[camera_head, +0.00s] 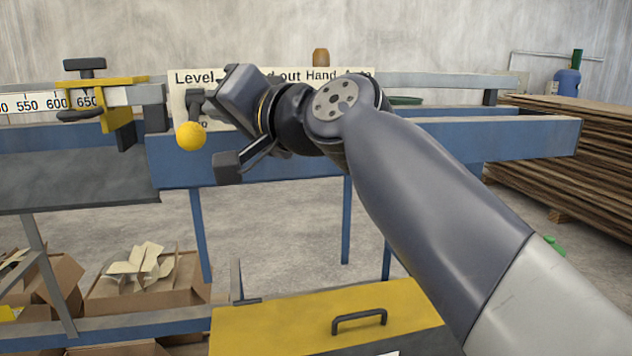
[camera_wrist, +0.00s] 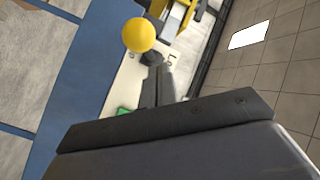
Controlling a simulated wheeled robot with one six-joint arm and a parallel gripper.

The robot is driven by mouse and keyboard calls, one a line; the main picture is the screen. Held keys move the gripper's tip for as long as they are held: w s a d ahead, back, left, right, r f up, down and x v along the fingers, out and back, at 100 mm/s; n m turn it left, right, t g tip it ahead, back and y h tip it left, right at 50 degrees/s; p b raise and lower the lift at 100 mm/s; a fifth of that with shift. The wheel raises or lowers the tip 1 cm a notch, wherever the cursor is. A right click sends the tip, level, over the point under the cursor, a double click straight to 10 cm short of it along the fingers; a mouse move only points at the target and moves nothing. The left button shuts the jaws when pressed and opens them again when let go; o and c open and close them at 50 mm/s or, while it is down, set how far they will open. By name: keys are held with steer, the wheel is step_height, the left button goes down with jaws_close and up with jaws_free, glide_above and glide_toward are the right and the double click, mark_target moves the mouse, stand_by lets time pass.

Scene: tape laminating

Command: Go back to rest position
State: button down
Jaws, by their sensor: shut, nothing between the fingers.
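My gripper (camera_head: 240,92) is shut and empty, in front of the white sign board at the blue bench. In the wrist view, a broad dark part of my gripper (camera_wrist: 180,122) fills the bottom of the picture. A yellow ball knob (camera_head: 190,135) on a dark lever is just left of my gripper, apart from it in the head view. The knob also shows in the wrist view (camera_wrist: 138,35), ahead of the gripper. My arm reaches in from the lower right, bent at the wrist, and covers part of the sign.
The blue bench beam (camera_head: 490,138) runs across behind my arm. A yellow clamp (camera_head: 118,98) and a ruler (camera_head: 35,104) are at left. A yellow box lid (camera_head: 290,315) with a handle lies in front. Cardboard boxes (camera_head: 150,290) sit lower left; stacked boards (camera_head: 580,150) stand right.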

steer(key=shift+a+r+m+h+p, duration=0.3)
steer(key=shift+r+p, duration=0.15)
steer(key=shift+p, duration=0.65)
steer(key=shift+f, duration=0.1)
